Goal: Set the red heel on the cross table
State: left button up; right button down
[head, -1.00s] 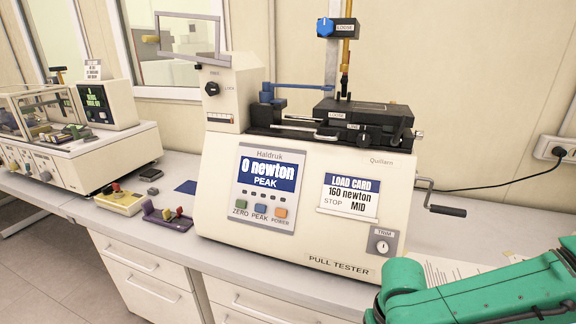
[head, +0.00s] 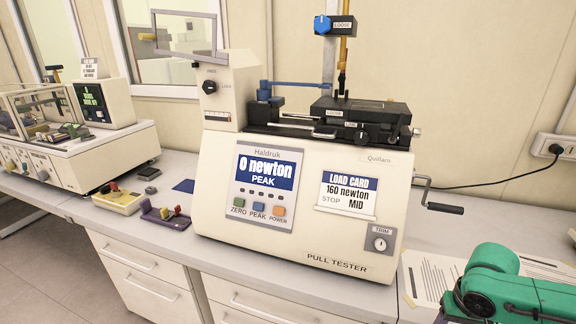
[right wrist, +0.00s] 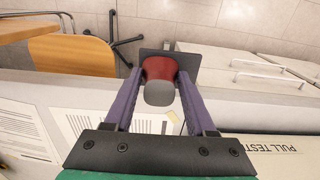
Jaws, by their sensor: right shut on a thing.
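The red heel (right wrist: 160,68), with a grey end facing the camera, is between the purple fingers of my right gripper (right wrist: 160,80) in the right wrist view. The gripper is shut on it and holds it out over the bench's front edge. A dark plate (right wrist: 192,60) shows behind the heel; I cannot tell if they touch. In the head view the black slide stage (head: 360,112), which looks like the cross table, sits on top of the pull tester (head: 300,215), well away from my right arm. My left gripper is out of view.
A crank handle (head: 440,208) juts from the tester's right side. Printed sheets (head: 437,275) lie right of it. A purple holder (head: 166,216) and a yellow box (head: 120,200) stand at the left. A wooden chair (right wrist: 72,52) is beyond the bench edge.

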jog(key=shift+s+d+f+m, duration=0.15)
jog(key=shift+s+d, duration=0.15)
jog(key=shift+d, duration=0.1)
jog(key=shift+s+d+f+m, duration=0.15)
jog(key=shift+s+d, duration=0.1)
jog(key=shift+d, duration=0.15)
jog(key=shift+s+d+f, duration=0.15)
jog(key=shift+s+f, duration=0.6)
